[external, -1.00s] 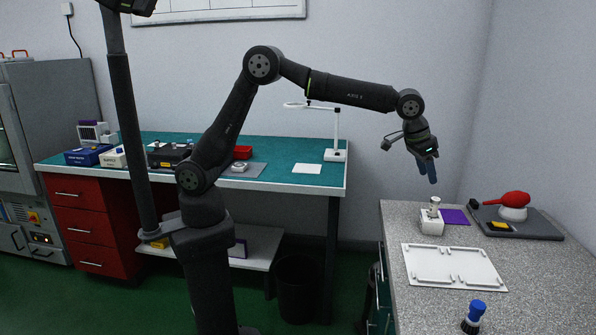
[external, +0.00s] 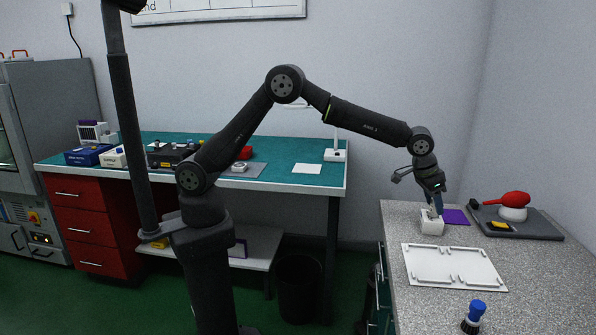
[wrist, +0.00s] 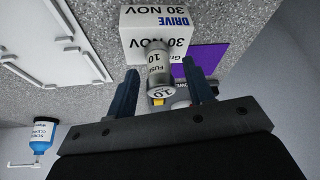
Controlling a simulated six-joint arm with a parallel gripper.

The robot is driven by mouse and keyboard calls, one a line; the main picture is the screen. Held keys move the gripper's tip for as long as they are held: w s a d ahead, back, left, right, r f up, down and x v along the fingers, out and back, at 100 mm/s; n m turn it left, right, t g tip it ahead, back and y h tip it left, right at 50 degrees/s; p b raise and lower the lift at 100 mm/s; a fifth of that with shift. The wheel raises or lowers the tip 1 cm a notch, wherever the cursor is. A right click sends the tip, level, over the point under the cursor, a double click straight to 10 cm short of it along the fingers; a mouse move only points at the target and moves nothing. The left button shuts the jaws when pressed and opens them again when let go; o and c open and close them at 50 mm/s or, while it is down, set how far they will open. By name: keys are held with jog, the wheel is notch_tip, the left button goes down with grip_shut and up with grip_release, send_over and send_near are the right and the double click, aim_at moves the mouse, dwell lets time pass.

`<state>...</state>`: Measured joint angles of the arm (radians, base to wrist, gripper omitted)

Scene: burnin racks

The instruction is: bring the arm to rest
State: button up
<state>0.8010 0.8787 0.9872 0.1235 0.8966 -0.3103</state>
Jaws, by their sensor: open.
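My gripper (external: 437,204) points down over the right-hand counter, just above the small white box. In the wrist view my gripper (wrist: 160,85) is open, with its two blue fingers on either side of a fuse-like cylinder (wrist: 158,68) marked 10. The cylinder stands in or on the white box (external: 432,227), whose face in the wrist view (wrist: 157,33) reads "DRIVE 30 NOV". I cannot tell whether either finger touches the cylinder. In the external view the fingers partly hide the cylinder.
A purple pad (external: 456,216) lies just behind the box. A white tray (external: 452,280) lies in front, with a blue-capped bottle (external: 474,316) nearer the camera. A dark board (external: 545,226) carries a red-and-white item (external: 513,205) at right.

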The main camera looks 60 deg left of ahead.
jog(key=shift+w+d+f, duration=0.15)
jog(key=shift+w+f, duration=0.05)
jog(key=shift+f, duration=0.15)
jog(key=shift+r, duration=1.65)
